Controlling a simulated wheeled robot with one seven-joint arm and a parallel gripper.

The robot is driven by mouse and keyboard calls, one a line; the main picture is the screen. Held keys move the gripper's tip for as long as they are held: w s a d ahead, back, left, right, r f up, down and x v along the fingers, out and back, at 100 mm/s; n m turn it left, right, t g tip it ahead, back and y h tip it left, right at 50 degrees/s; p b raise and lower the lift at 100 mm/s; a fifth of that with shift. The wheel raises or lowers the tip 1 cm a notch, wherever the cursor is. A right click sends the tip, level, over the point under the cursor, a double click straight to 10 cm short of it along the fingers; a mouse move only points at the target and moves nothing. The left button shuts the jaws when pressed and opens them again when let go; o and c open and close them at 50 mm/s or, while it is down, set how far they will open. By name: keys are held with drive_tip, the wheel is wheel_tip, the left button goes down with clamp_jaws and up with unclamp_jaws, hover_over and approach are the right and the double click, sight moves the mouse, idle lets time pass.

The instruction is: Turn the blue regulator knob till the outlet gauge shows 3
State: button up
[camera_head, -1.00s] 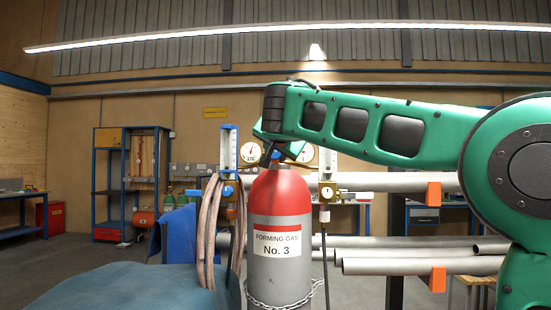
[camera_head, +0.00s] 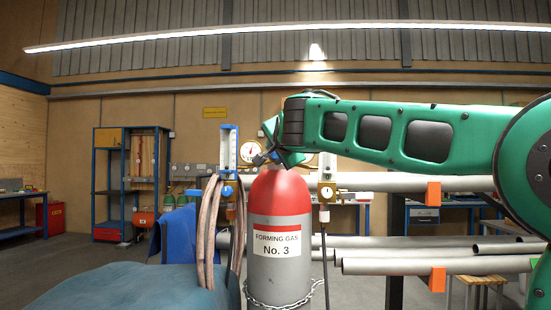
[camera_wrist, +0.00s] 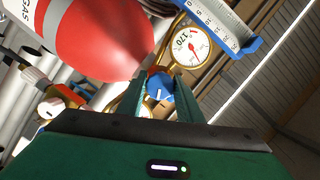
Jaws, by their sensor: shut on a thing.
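A round white gauge (camera_head: 250,152) with a brass rim shows left of my gripper, and a gauge also shows in the wrist view (camera_wrist: 189,47) with a red needle. Its reading is too small to tell. Another gauge (camera_head: 308,158) is mostly hidden behind my arm.
A blue-framed flowmeter (camera_head: 228,150) and hanging hoses (camera_head: 210,225) stand left of the cylinder. Grey pipes (camera_head: 430,260) lie on a rack at right. A chain (camera_head: 285,303) loops round the cylinder.

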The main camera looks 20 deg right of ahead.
drive_tip(key=shift+f+m, duration=0.2)
drive_tip(key=shift+m, duration=0.3)
drive_tip(key=shift+m+t, duration=0.7)
drive_tip(key=shift+m, duration=0.7)
drive_tip(key=shift+r, duration=0.1)
drive_tip(key=o, duration=1.4)
drive_tip(key=shift+w, duration=0.15)
drive_tip(key=shift+c, duration=0.2)
drive_tip(key=shift+y, duration=0.3)
